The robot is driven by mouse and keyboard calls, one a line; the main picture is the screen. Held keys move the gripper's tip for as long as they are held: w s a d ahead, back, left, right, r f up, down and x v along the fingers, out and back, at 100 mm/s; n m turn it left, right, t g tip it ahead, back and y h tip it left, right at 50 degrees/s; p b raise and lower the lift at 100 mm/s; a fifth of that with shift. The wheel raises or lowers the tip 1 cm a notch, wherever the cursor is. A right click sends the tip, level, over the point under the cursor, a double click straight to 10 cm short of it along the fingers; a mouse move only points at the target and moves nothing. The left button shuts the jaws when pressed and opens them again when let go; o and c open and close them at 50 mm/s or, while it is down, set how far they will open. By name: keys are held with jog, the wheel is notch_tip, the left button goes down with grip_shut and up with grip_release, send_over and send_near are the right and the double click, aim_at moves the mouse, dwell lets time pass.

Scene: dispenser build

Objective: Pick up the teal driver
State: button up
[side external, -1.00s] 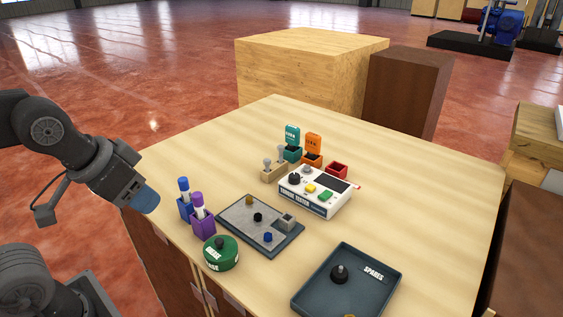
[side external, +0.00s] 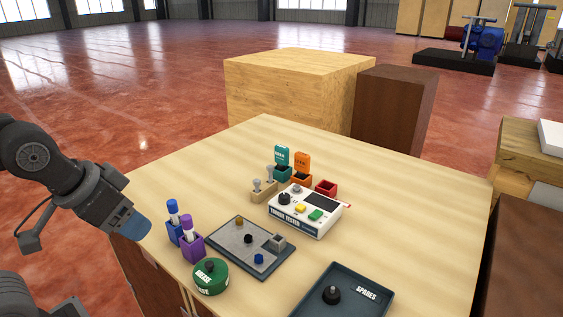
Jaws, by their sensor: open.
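A teal square holder (side external: 282,174) stands toward the back of the wooden table, left of an orange one. A flat upright teal piece with pale lettering (side external: 282,156) rises from its back. No separate driver shape can be made out in the teal holder at this size. My arm is at the left edge, with its blue-grey rounded end left of the table's items and well apart from the teal holder. No gripper fingers show.
An orange holder (side external: 301,178), a small red box (side external: 326,188) and a white torque tester (side external: 305,212) stand close by. In front are blue (side external: 174,234) and purple (side external: 191,249) holders with capped sticks, a grey board (side external: 224,241), a green round container (side external: 210,279) and a dark spares tray (side external: 375,273).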

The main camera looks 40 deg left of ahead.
jog(key=w+r, duration=0.6)
jog(key=w, duration=0.3)
jog(key=g, duration=0.1)
send_over(280, 158)
jog(key=s, duration=0.5)
notch_tip(280, 158, down, 5)
jog(key=x, duration=1.3)
jog(key=shift+f, duration=0.15)
jog(key=shift+c, duration=0.3)
jog(key=c, duration=0.9)
